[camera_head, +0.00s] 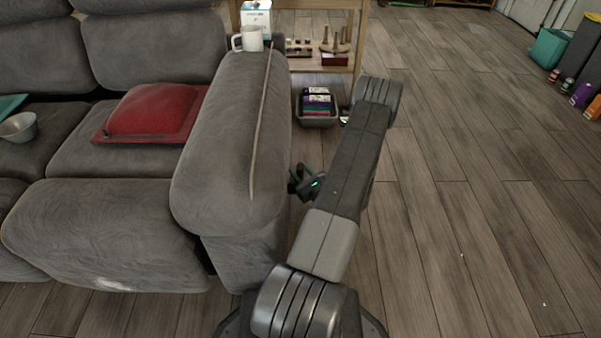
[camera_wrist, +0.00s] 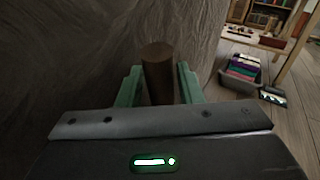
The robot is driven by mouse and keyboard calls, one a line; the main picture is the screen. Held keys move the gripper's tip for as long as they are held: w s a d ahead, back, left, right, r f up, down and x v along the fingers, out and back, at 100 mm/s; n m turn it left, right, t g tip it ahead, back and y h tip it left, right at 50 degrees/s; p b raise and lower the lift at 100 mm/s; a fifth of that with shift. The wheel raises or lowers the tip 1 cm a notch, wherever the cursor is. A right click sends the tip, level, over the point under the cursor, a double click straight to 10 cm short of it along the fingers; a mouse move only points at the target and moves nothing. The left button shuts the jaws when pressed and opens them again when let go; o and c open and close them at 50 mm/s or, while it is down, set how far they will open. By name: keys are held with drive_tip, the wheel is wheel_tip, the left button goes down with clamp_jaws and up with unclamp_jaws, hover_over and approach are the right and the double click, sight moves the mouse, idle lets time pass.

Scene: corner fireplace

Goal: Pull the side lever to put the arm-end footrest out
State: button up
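The grey sofa's arm (camera_head: 235,130) stands just left of my arm in the head view. Its outer side fills the left of the wrist view as a dark grey wall. The side lever (camera_wrist: 158,75) is a brown round handle in the wrist view. It stands between the two green fingers of my gripper (camera_wrist: 161,88) and fills the gap, one finger on each side. The padded front section (camera_head: 100,235) lies close against the seat at the arm end.
A white mug (camera_head: 249,39) and a thin stick (camera_head: 262,120) rest on the sofa arm. A red cushion (camera_head: 153,110) lies on the seat. A grey bin (camera_head: 318,117) of coloured items stands beyond my gripper, before a wooden shelf (camera_head: 298,65).

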clamp_jaws()
